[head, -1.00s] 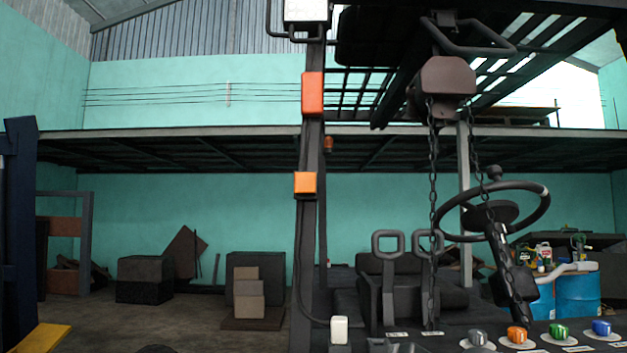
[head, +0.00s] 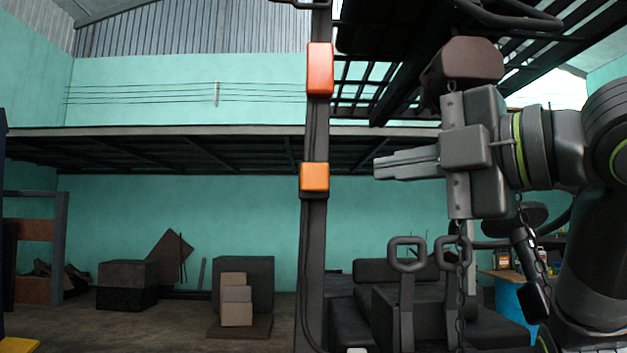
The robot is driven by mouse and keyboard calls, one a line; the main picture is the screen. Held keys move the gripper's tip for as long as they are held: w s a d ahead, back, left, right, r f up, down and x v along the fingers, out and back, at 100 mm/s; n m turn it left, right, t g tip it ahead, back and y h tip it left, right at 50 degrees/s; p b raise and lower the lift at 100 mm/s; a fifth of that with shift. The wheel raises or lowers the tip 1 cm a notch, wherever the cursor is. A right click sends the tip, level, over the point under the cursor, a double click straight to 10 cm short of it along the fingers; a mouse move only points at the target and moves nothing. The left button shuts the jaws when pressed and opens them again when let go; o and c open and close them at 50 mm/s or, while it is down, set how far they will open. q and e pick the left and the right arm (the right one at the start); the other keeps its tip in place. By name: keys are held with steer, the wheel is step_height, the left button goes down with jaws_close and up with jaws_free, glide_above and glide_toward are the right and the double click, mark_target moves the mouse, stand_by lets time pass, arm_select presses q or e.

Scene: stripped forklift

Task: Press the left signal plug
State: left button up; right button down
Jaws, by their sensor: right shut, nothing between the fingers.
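Two orange blocks sit on the dark upright post (head: 313,245). The upper orange block (head: 319,69) is taller, and the lower orange block (head: 314,177) is smaller and squarer. I cannot tell from the picture which of them, if either, is the left signal plug. My right gripper (head: 378,168) comes in from the right and points left, with its fingers shut and empty. Its tips are to the right of the lower block in the picture, a little above it and apart from it. My left gripper is not in view.
The forklift's two lever handles (head: 407,254) and black seat (head: 385,272) are below my right gripper. A chain and the steering wheel are partly hidden behind my right arm. A dark brown box (head: 465,60) hangs above it. The space left of the post is open.

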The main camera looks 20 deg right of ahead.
steer(key=p, duration=0.5)
glide_toward(305, 174)
steer(key=w+a, duration=0.1)
steer(key=a, duration=0.3)
steer(key=w, duration=0.1)
steer(key=w+d+p, duration=0.1)
steer(key=w, duration=0.1)
steer(key=shift+w, duration=0.15)
steer(key=shift+w+d+p, duration=0.3)
steer(key=shift+w+d, duration=0.05)
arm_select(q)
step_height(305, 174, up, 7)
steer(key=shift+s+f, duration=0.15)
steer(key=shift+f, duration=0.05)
arm_select(e)
steer(key=shift+a+f, duration=0.1)
steer(key=shift+a, duration=0.1)
